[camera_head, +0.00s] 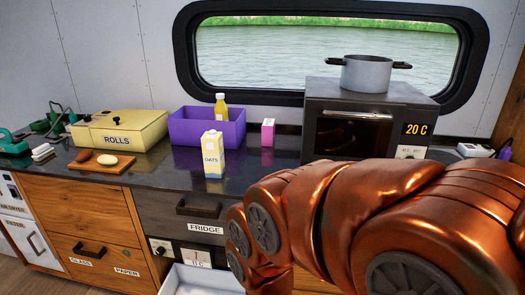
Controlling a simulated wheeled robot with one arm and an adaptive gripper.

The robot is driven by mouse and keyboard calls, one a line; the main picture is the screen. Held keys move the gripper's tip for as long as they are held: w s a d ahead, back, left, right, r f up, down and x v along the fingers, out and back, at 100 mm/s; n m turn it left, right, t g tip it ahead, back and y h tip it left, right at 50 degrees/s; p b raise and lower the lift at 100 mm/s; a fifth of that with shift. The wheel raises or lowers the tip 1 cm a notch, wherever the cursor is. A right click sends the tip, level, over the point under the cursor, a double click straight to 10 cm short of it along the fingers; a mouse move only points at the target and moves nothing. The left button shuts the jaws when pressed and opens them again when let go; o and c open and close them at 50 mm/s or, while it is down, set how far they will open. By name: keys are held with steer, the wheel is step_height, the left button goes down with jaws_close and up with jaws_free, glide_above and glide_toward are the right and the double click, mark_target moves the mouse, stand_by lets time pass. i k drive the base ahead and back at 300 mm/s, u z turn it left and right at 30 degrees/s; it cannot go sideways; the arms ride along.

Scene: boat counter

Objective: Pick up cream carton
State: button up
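A cream-and-yellow carton (213,157) labelled OATS stands upright on the dark counter, near its front edge above the FRIDGE drawer. A smaller pink carton (268,133) with a pale label stands further back to its right. I cannot read that label, and no carton in view is legibly marked cream. My copper-coloured arm fills the lower right, in front of the counter. My gripper is out of view, so its fingers cannot be seen.
A purple bin (185,130) holding a yellow bottle (221,107) stands behind the OATS carton. A yellow ROLLS box (119,133) and a wooden board (100,165) with rolls are left. An oven (320,130) bearing a pot (366,75) stands right. An open white drawer (200,280) is below.

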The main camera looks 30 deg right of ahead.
mark_target(212, 142)
steer(key=z, duration=0.4)
steer(key=k, duration=1.25)
steer(key=u, duration=0.95)
steer(key=i, duration=0.8)
steer(key=u, duration=0.7)
steer(key=i, duration=0.9)
steer(key=z, duration=0.75)
steer(key=i, duration=0.6)
steer(key=z, duration=0.55)
